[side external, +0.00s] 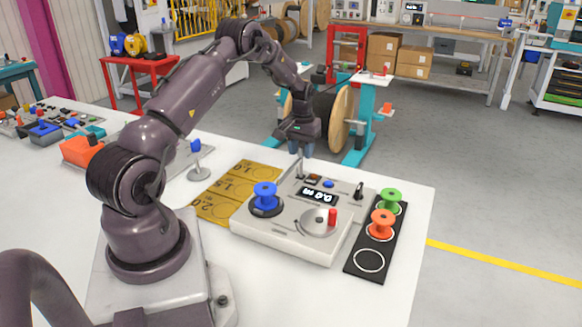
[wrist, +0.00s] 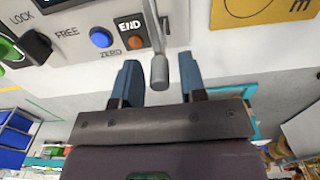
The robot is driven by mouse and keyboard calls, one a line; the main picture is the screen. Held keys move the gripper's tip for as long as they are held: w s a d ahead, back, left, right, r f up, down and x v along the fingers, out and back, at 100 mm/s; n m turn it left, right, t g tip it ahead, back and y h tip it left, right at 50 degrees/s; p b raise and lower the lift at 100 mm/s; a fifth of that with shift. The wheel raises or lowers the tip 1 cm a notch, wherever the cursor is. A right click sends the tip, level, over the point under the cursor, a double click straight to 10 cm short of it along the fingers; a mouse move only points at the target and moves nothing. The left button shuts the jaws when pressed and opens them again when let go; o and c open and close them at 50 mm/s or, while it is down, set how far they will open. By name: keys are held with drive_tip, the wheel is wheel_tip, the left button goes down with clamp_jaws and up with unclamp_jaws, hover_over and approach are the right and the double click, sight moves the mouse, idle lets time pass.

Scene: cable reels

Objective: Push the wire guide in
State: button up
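The grey counter machine (side external: 290,245) stands on the white table. A thin metal rod with a grey rounded end (wrist: 159,72), which looks like the wire guide, sticks out from the machine's edge beside the END label. It also shows as a short post below my gripper (side external: 301,150) in the side view. In the wrist view my gripper (wrist: 157,88) has its two blue fingers spread wide. The rod's end lies between them in the picture, with gaps on both sides. I cannot tell the depth between rod and fingers.
A blue spool (side external: 265,197) sits on the machine's left, and a crank disc with a red handle (side external: 332,216) is near its middle. Green (side external: 390,199) and orange (side external: 382,224) spools stand on a black strip (side external: 368,261). A yellow marked board (side external: 213,208) lies left.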

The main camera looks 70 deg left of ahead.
sight(296, 163)
clamp_jaws()
drive_tip(key=shift+s+d, duration=1.15)
drive_tip(key=shift+o, duration=0.3)
unclamp_jaws()
wheel_tip(296, 163, up, 7)
